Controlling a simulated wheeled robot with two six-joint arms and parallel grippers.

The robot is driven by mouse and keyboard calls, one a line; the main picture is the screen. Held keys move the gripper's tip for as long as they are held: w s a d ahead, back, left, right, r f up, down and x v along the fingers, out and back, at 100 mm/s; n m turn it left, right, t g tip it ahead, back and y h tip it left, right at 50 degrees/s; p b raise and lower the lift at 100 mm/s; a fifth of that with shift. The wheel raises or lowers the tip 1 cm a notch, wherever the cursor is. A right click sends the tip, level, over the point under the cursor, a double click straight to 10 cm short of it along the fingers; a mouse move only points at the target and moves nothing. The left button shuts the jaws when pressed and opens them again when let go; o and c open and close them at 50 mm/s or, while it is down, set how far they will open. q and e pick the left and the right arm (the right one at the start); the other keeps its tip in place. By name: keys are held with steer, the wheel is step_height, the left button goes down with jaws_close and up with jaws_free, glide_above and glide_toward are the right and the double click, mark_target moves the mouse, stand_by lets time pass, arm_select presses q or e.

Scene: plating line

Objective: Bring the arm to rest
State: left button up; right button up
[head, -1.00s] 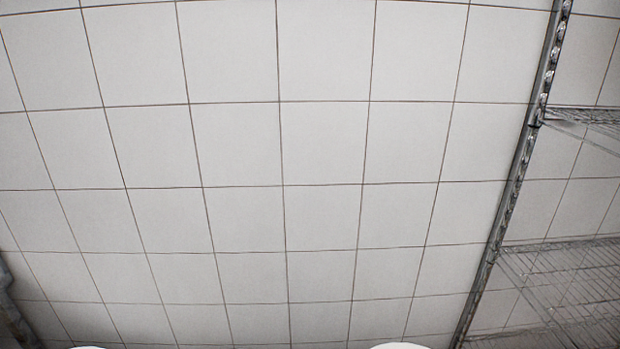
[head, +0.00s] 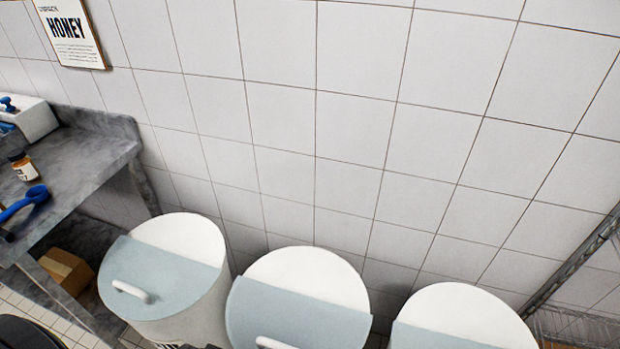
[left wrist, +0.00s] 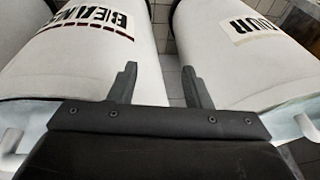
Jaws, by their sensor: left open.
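My left gripper (left wrist: 160,70) shows in the left wrist view with its two dark fingers apart and nothing between them. It is in front of two white bins, a left one (left wrist: 60,75) with a label that seems to read BEANS and a right one (left wrist: 225,70) with a label only partly readable. My right gripper is not seen in either view.
Three white bins with pale blue lids, left (head: 190,315), middle (head: 300,265) and right (head: 455,305), stand along the tiled wall. A grey counter (head: 95,150) holds a jar (head: 23,167) and a blue tool (head: 25,203). A cardboard box (head: 68,268) sits below. Wire shelving (head: 580,265) is at right.

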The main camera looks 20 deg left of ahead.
arm_select(q)
steer(key=s+f+g, duration=0.1)
steer(key=s+f, duration=0.2)
steer(key=f, duration=0.5)
steer(key=s+f, duration=0.2)
steer(key=f, duration=0.5)
steer(key=s+d+f, duration=0.1)
steer(key=s+f, duration=0.8)
steer(key=s, duration=0.3)
steer(key=shift+f+g+h, duration=0.25)
steer(key=shift+g+h, duration=0.05)
steer(key=shift+g, duration=0.1)
steer(key=shift+c, duration=0.8)
steer(key=shift+s, duration=0.2)
